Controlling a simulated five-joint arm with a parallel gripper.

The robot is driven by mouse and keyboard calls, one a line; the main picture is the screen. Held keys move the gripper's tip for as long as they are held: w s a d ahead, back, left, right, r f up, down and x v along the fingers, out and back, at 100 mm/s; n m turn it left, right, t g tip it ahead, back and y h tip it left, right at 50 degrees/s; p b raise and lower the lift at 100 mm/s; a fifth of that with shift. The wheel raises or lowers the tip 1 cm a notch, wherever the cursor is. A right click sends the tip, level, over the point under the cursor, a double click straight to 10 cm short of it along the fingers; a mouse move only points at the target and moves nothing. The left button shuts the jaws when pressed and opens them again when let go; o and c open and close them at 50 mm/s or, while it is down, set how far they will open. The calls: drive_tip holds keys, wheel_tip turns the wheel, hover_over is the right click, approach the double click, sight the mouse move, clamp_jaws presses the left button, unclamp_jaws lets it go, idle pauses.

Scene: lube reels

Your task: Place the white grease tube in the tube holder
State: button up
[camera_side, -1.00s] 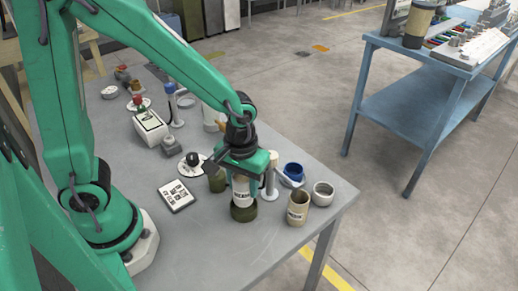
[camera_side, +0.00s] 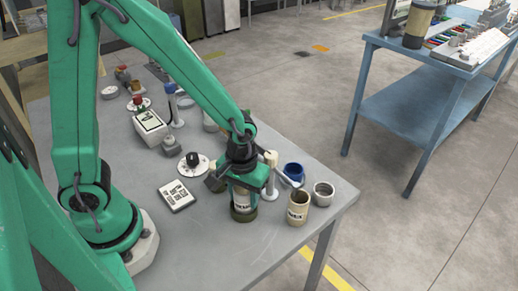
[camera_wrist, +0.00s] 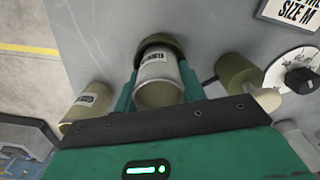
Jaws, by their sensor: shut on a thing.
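The white grease tube (camera_side: 242,199) is upright between the fingers of my gripper (camera_side: 243,188), which is shut on it. Its lower end is inside the olive-green tube holder (camera_side: 243,215), a round cup on the table.
A beige labelled can (camera_side: 298,213), a grey cup (camera_side: 323,194) and a blue cup (camera_side: 294,171) stand close on the right. A labelled card (camera_side: 177,196) and a white disc with a black knob (camera_side: 194,164) lie to the left. The table front is clear.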

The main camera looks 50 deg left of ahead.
drive_tip(key=shift+f, duration=0.15)
drive_tip(key=o, duration=1)
drive_tip(key=shift+o, duration=0.2)
drive_tip(key=shift+r, duration=0.2)
wheel_tip(320, 180, up, 12)
idle(0.3)
